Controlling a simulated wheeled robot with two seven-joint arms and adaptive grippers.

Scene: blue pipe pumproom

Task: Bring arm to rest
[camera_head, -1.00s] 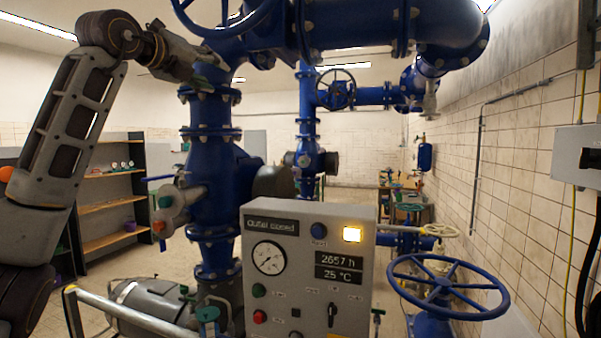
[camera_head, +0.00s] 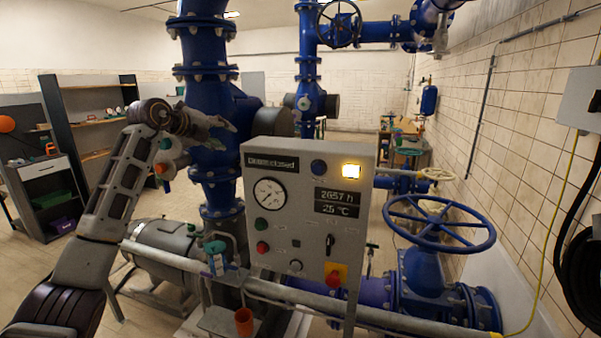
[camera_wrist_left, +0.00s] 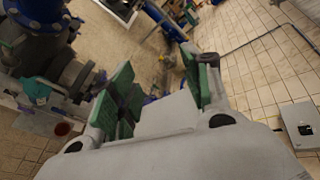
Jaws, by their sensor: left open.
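My left arm (camera_head: 122,175) comes in from the lower left of the head view and bends at its top. My left gripper (camera_head: 218,126) points right, in front of the blue vertical pipe and beside the upper left of the grey control panel (camera_head: 305,215). In the left wrist view my left gripper (camera_wrist_left: 160,88) has its green-padded fingers spread, with nothing between them. Whether it touches the pipe behind cannot be told. My right arm and gripper are not in view.
The blue pipe (camera_head: 208,185) and valve body stand close behind my gripper. A grey rail (camera_head: 175,259) runs across below. A blue handwheel (camera_head: 438,222) is at the right. Shelves (camera_head: 95,105) stand at the back left. Floor at the left is clear.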

